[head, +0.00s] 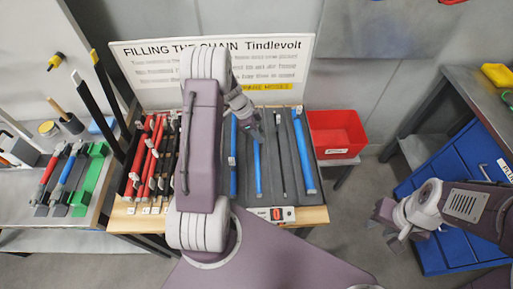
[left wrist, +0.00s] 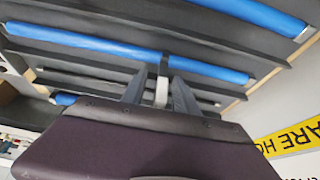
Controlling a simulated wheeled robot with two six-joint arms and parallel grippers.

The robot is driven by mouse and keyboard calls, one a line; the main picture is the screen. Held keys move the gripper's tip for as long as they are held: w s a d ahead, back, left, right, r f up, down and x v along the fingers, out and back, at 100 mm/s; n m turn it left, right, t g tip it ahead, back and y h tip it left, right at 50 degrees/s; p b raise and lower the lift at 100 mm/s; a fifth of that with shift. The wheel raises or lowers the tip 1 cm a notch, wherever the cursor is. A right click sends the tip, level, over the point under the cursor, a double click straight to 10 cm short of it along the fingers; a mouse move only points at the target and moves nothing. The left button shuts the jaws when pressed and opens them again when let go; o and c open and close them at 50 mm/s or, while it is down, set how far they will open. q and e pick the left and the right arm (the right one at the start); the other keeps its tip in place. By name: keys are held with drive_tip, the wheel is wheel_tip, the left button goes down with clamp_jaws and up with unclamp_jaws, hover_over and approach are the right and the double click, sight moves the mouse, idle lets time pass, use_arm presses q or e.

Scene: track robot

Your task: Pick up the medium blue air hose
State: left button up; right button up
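Blue air hoses lie in the slots of a dark grey rack on a wooden bench. One blue hose (head: 257,170), of middling thickness, lies under my left gripper (head: 254,132); it crosses the left wrist view (left wrist: 95,44). My left gripper (left wrist: 160,84) is open and just above that hose, with a pale clip between its fingers. I cannot tell whether they touch. Another blue hose (head: 233,150) lies to the left, partly behind my arm, and a thicker one (head: 304,155) to the right. My right gripper (head: 386,222) appears open and empty, away from the bench.
A thin black hose (head: 280,155) lies between two blue ones. Red and black hoses (head: 150,160) fill the rack's left part. A red bin (head: 337,134) stands right of the rack, a sign board (head: 290,65) behind it. A blue cabinet (head: 450,190) stands at the right.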

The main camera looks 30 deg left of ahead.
use_arm(q)
clamp_jaws()
idle(1.3)
